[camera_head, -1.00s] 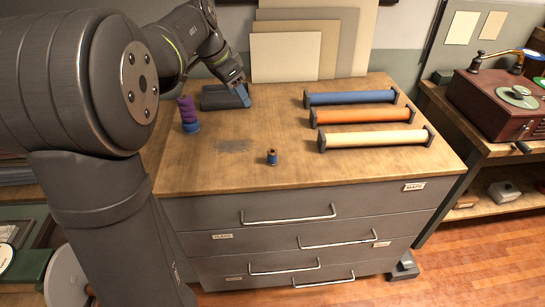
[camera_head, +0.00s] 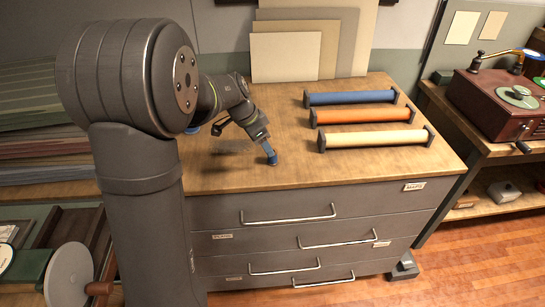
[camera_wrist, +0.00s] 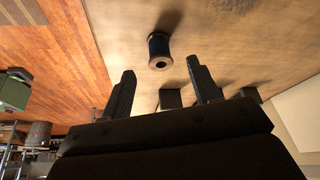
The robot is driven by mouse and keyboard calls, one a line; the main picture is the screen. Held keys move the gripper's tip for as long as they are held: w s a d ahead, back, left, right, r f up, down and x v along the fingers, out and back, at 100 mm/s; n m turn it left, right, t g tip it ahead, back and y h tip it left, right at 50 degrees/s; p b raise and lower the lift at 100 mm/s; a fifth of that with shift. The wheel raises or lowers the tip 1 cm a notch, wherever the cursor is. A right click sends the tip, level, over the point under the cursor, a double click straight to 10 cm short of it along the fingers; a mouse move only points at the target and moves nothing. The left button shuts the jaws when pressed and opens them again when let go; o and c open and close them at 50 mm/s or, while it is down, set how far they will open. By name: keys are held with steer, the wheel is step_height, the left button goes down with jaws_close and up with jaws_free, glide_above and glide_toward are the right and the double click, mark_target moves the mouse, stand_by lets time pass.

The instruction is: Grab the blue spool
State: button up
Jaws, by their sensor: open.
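The blue spool (camera_wrist: 157,46) stands on the wooden top of the drawer cabinet, just beyond the fingertips in the wrist view. It has blue thread and a pale end with a dark hole. My gripper (camera_wrist: 163,71) is open and empty, with one dark finger to each side of the spool's line. In the head view my gripper (camera_head: 267,148) points down at the spool (camera_head: 272,161), whose upper part is largely covered by the fingers. I cannot tell whether a finger touches it.
A blue roll (camera_head: 350,97), an orange roll (camera_head: 364,115) and a cream roll (camera_head: 374,138) lie in dark holders to the right. Pale boards (camera_head: 285,57) lean at the back. The cabinet top (camera_head: 400,172) is bare at the front right.

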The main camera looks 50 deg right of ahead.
mark_target(271, 163)
steer(key=shift+d+x, duration=0.15)
steer(key=shift+x, duration=1.3)
steer(key=shift+d+x, duration=0.1)
steer(key=shift+x, duration=1.35)
steer(key=shift+s+r, duration=0.15)
steer(key=shift+r, duration=0.05)
steer(key=c, duration=1)
steer(key=shift+r, duration=0.1)
steer(key=shift+c, duration=0.2)
